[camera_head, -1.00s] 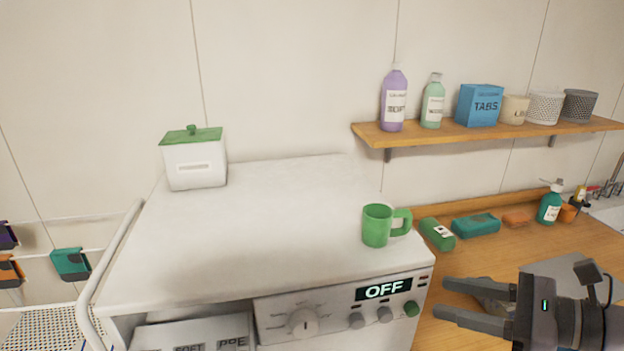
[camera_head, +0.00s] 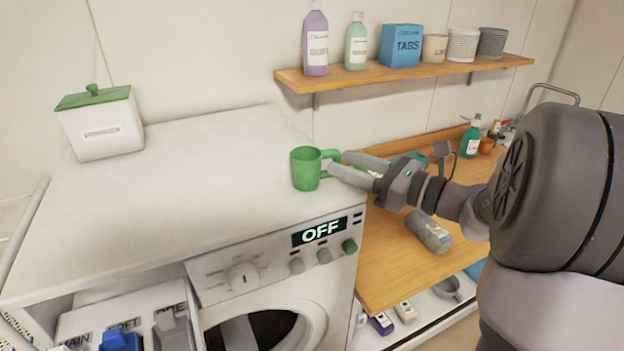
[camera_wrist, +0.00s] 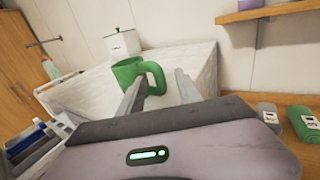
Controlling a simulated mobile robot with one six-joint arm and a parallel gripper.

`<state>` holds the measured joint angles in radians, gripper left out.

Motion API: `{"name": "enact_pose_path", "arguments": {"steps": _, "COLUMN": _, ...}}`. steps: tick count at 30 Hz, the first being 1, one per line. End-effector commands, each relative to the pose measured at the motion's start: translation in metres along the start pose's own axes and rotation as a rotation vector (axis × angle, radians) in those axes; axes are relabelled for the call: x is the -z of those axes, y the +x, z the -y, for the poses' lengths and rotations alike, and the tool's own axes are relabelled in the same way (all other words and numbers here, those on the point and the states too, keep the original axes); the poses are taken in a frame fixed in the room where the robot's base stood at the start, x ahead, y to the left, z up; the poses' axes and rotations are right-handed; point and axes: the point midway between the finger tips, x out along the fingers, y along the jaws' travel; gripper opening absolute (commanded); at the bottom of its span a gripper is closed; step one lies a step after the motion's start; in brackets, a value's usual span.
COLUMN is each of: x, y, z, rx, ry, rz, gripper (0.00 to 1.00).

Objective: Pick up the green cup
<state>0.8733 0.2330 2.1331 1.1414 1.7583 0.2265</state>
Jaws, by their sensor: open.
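The green cup (camera_head: 306,169) stands upright on the white top of the washing machine (camera_head: 200,190), near its right edge. Its handle points right, toward my gripper (camera_head: 338,163). My gripper is open, with its fingertips at the handle side of the cup. In the wrist view, the cup (camera_wrist: 128,72) is ahead and its handle reaches into the space between the two fingers of my gripper (camera_wrist: 158,82). I cannot tell whether the fingers touch the handle.
A white box with a green lid (camera_head: 103,125) stands at the back left of the machine top. A wooden shelf (camera_head: 400,75) with bottles and containers hangs behind. The wooden counter (camera_head: 385,265) at right holds a grey item (camera_head: 428,232).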

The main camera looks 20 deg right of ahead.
Motion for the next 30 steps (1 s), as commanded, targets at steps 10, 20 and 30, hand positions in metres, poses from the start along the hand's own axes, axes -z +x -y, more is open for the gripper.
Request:
{"name": "enact_pose_path", "arguments": {"steps": 10, "x": -0.0009, "y": 0.006, "z": 0.0, "rx": 0.001, "ry": 0.0, "rz": 0.0, "gripper": 0.26}}
{"name": "enact_pose_path", "arguments": {"steps": 20, "x": -0.0006, "y": 0.0057, "z": -0.0001, "rx": 0.0, "ry": -0.001, "rz": -0.001, "gripper": 0.0}}
{"name": "enact_pose_path", "arguments": {"steps": 30, "x": -0.0003, "y": 0.0057, "z": -0.0001, "rx": 0.0, "ry": -0.001, "rz": -0.001, "gripper": 0.0}}
